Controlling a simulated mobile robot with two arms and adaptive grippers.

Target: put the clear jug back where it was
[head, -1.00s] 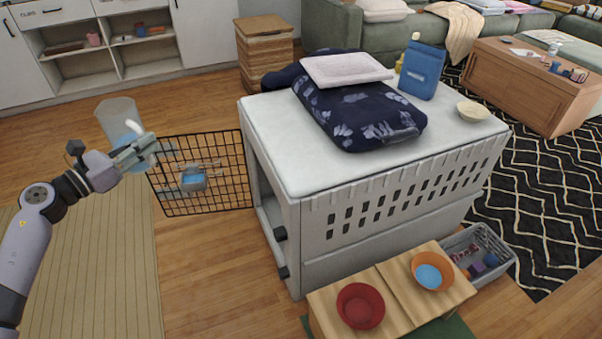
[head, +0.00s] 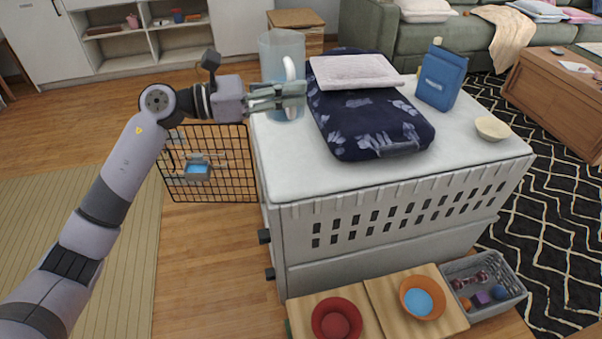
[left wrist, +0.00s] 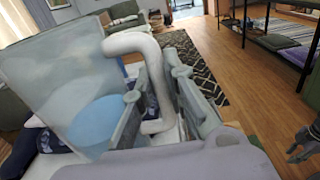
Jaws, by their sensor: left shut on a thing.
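The clear jug (head: 281,61), see-through with a white handle and some blue in its lower part, is upright at the left end of the crate's white top (head: 300,165). My left gripper (head: 300,92) is shut on its handle, which also shows between the fingers in the left wrist view (left wrist: 152,85). The jug body fills the left of that view (left wrist: 75,85). I cannot tell whether the jug's base touches the top. My right gripper is not in the head view; a dark gripper part shows at the right edge of the left wrist view (left wrist: 303,145).
A folded dark blue patterned blanket (head: 365,125) with a pale cushion (head: 355,71) lies right beside the jug. A blue bag (head: 441,78) and a cream bowl (head: 492,128) are farther right. The crate's wire door (head: 210,165) hangs open at left. The top's front strip is clear.

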